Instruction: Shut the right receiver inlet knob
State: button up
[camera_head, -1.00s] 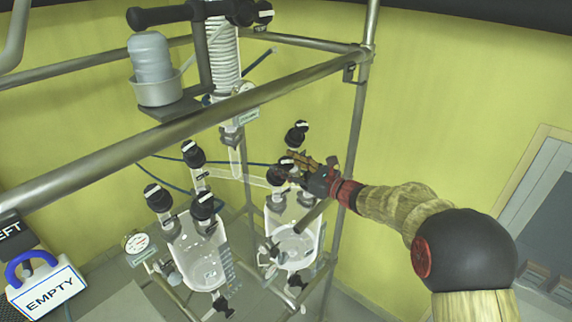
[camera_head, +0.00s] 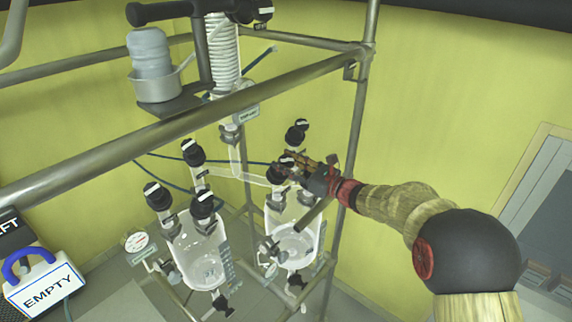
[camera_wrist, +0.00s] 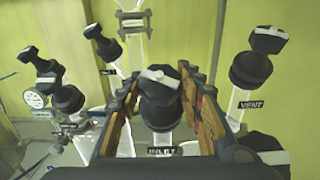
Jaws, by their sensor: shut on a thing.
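The right receiver (camera_head: 296,238) is a clear glass vessel hanging in the metal frame, right of a similar left receiver (camera_head: 200,255). Its inlet knob (camera_wrist: 160,88) is black with a white bar on top, above a label reading INLET in the wrist view. My gripper (camera_wrist: 163,82) has its two fingers on either side of this knob and is shut on it. The white bar lies roughly crosswise between the fingers, slightly tilted. In the head view my gripper (camera_head: 290,163) reaches in from the right and partly covers the knob (camera_head: 285,164).
The vent knob (camera_wrist: 252,68) stands close on the right in the wrist view. Other black knobs (camera_wrist: 102,44) stand to the left. A metal rail (camera_head: 200,120) crosses in front, and an upright post (camera_head: 358,125) stands close to my arm. A blue-handled EMPTY sign (camera_head: 45,288) is at lower left.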

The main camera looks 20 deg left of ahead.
jog(key=shift+f+m+t+b, duration=0.15)
jog(key=shift+m+t+b, duration=0.15)
jog(key=shift+b, duration=0.65)
jog(key=m+t+h+b, duration=0.1)
jog(key=m+b, duration=0.1)
jog(key=b, duration=0.4)
jog(key=shift+f+t, duration=0.15)
jog(key=shift+t, duration=0.25)
jog(key=m+t+h+b, duration=0.2)
jog(key=m+b, duration=0.1)
jog(key=b, duration=0.5)
jog(key=m+t+h+b, duration=0.2)
jog(key=m+h+b, duration=0.1)
jog(key=b, duration=0.5)
jog(key=shift+s+m, duration=0.1)
jog(key=shift+m, duration=0.3)
jog(key=m+t+h+b, duration=0.1)
jog(key=m+b, duration=0.1)
jog(key=b, duration=0.2)
jog(key=shift+h, duration=0.3)
jog(key=shift+m+h+b, duration=0.5)
jog(key=shift+h+b, duration=0.2)
jog(key=shift+b, duration=0.35)
